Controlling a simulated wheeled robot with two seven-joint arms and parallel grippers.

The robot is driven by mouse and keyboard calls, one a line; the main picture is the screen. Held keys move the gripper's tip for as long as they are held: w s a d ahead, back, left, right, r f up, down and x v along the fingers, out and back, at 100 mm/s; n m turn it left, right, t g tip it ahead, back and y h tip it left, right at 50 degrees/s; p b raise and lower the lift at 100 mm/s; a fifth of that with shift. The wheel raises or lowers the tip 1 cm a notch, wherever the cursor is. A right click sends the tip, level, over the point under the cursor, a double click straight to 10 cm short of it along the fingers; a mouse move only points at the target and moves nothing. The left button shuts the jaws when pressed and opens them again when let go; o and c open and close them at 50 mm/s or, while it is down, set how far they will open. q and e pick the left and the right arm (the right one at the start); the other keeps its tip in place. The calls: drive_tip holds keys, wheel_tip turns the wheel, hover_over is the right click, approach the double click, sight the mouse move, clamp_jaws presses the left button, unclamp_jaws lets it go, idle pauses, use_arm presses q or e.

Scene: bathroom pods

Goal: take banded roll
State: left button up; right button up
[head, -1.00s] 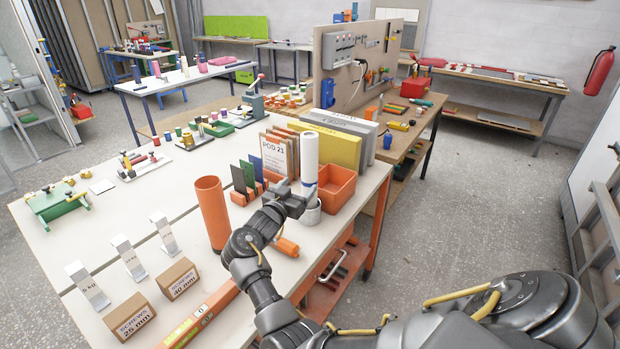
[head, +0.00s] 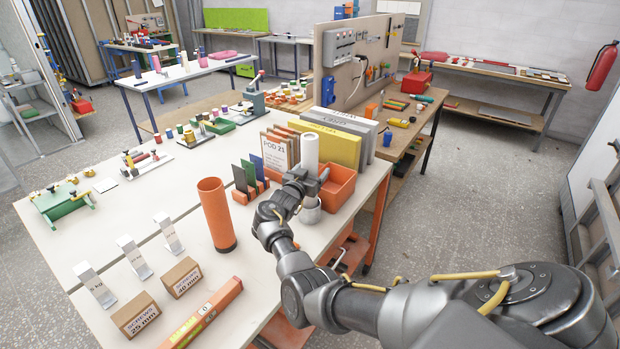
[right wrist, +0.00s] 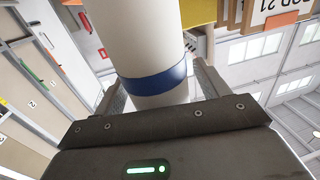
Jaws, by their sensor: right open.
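The banded roll (head: 310,150) is a tall white roll standing upright in a small grey metal cup (head: 311,213) near the table's right side. Its blue band (right wrist: 155,80) shows clearly in the right wrist view; in the head view my gripper covers it. My right gripper (head: 312,182) is open, with one finger on each side of the roll at about the band's height. In the right wrist view the roll lies between the two fingers (right wrist: 158,88). Whether either finger touches it, I cannot tell. My left gripper is not in view.
An orange bin (head: 340,186) stands close behind the roll. Upright coloured boards (head: 246,176) and binders (head: 335,146) stand nearby. A tall orange tube (head: 216,214) is to the left. Screw boxes (head: 182,277) and an orange level (head: 205,313) lie at the front.

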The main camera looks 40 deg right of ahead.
drive_tip(key=c, duration=1.1)
drive_tip(key=shift+w, duration=0.1)
drive_tip(key=shift+c, duration=0.2)
drive_tip(key=shift+r, duration=0.15)
